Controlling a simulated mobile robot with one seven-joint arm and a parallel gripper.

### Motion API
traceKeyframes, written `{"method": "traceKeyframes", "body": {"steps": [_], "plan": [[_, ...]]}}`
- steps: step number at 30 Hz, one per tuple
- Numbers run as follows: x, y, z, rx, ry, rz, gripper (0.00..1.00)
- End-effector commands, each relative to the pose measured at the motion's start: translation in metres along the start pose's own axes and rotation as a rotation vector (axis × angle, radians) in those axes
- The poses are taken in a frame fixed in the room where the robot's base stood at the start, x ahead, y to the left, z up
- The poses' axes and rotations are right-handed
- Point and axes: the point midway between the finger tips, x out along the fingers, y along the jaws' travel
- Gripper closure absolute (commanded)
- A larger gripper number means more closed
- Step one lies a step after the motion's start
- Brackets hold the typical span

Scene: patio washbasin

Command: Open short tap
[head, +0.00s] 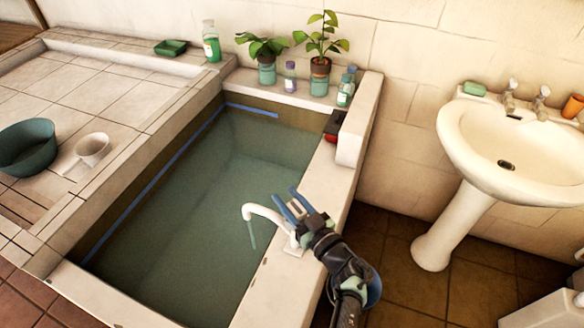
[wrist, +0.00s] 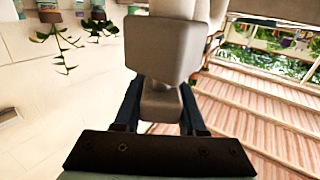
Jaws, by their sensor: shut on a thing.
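A white tap (head: 262,211) with a curved spout stands on the right rim of the water-filled tub. A thin greenish stream hangs below its spout, like running water. My gripper (head: 290,204) is at this tap, its blue fingers beside the tap's upper part. In the wrist view, my gripper (wrist: 160,104) has one finger on each side of a pale tap part (wrist: 163,52) and is shut on it. The gripper hides most of the handle in the head view.
The tub (head: 345,190) has a pale rim, with plants and bottles at its back. A washbasin (head: 470,135) with two small taps stands at the right. A teal bowl (head: 40,158) and a white cup (head: 93,150) are on the left tiles.

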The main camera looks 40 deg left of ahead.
Motion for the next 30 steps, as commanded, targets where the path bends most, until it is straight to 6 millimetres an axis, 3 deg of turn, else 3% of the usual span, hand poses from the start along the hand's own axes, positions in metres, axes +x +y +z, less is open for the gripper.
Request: {"method": "traceKeyframes", "body": {"steps": [15,30], "plan": [[-0.001,-0.011,0.006,-0.006,0.004,-0.406,1.00],[-0.004,-0.016,0.001,-0.002,0.004,-0.579,1.00]]}}
